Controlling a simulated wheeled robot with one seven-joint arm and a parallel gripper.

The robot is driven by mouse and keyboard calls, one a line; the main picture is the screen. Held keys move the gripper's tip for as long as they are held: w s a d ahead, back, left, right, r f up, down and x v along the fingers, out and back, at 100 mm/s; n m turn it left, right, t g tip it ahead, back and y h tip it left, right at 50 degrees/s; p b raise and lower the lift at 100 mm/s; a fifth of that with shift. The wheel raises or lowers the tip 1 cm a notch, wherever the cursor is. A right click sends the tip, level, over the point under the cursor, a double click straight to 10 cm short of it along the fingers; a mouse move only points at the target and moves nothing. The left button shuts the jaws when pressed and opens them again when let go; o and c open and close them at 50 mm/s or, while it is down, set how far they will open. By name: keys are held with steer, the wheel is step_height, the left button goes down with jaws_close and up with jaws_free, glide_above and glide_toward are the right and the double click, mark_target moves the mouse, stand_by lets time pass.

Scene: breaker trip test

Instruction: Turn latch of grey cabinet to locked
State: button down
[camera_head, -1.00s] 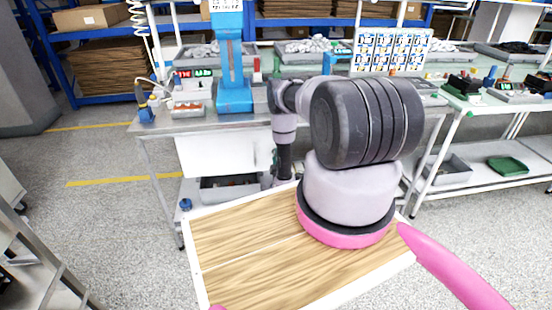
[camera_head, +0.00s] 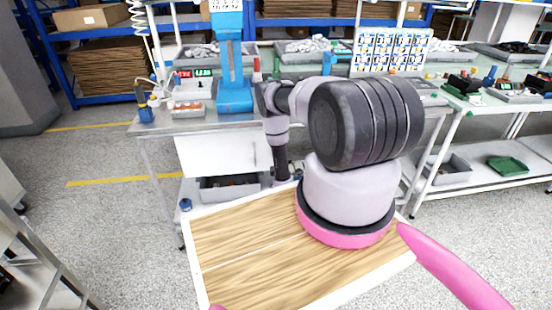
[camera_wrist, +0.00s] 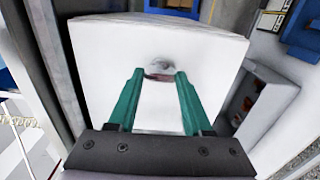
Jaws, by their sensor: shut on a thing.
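The grey cabinet (camera_head: 222,155) shows as a pale box under the workbench in the head view. In the wrist view its pale front (camera_wrist: 100,50) fills the middle. The latch (camera_wrist: 159,66) is a small rounded grey knob on that front, with a dark reddish part at its lower edge. My gripper (camera_wrist: 159,76) has its two green fingers on either side of the latch and is shut on it. The fingertips partly hide the latch's sides, and its exact angle is hard to tell. In the head view my arm hides the fingers.
The workbench (camera_head: 205,122) stands above the cabinet, with a blue press (camera_head: 233,75) on it. A grey bin (camera_head: 228,188) sits on the shelf below. In the wrist view a grey bin (camera_wrist: 262,100) lies close to the right of the cabinet.

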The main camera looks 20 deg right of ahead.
steer(key=shift+c, duration=1.6)
jaws_free()
steer(key=v, duration=1)
steer(key=shift+s, duration=0.4)
steer(key=shift+s+a, duration=0.1)
